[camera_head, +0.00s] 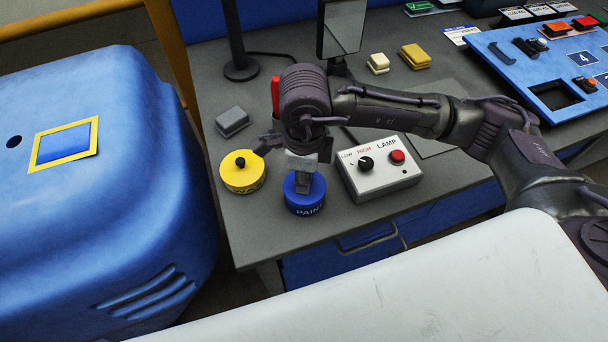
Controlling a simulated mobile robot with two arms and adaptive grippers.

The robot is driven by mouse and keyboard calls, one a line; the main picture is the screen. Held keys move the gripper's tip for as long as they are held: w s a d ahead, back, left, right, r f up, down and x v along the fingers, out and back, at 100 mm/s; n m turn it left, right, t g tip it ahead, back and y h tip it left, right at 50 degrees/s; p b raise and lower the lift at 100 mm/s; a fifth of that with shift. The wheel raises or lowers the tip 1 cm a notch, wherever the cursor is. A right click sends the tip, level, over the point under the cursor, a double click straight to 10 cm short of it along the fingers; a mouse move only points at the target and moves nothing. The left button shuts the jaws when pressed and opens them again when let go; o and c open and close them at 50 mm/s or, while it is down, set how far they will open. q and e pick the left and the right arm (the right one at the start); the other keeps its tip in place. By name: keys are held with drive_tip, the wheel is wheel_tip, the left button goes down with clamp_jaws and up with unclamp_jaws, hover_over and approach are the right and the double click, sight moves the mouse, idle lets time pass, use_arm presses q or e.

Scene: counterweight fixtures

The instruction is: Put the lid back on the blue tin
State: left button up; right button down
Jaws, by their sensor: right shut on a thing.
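The blue tin (304,209), marked PAINT, stands upright near the front edge of the grey table. My right gripper (304,186) reaches down over it from above, its fingers shut at the middle of the blue top. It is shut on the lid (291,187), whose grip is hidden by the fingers. The lid is over the tin; I cannot tell whether it is fully seated or slightly raised. A yellow tin (243,185) with a black knob on top stands just left of the blue tin. My left gripper is not in view.
A white lamp control box (380,178) stands close right of the blue tin. A grey block (232,122), cream block (378,63) and yellow block (415,56) lie farther back. A blue panel (540,60) is at right, a large blue housing (90,200) at left.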

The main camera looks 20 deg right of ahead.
drive_tip(key=shift+f+b, duration=0.2)
drive_tip(key=shift+b, duration=0.7)
idle(0.8)
idle(0.3)
drive_tip(key=shift+c, duration=2.4)
unclamp_jaws()
drive_tip(key=shift+r, duration=0.15)
drive_tip(key=shift+r+p, duration=1.6)
drive_tip(key=shift+r, duration=1.8)
clamp_jaws()
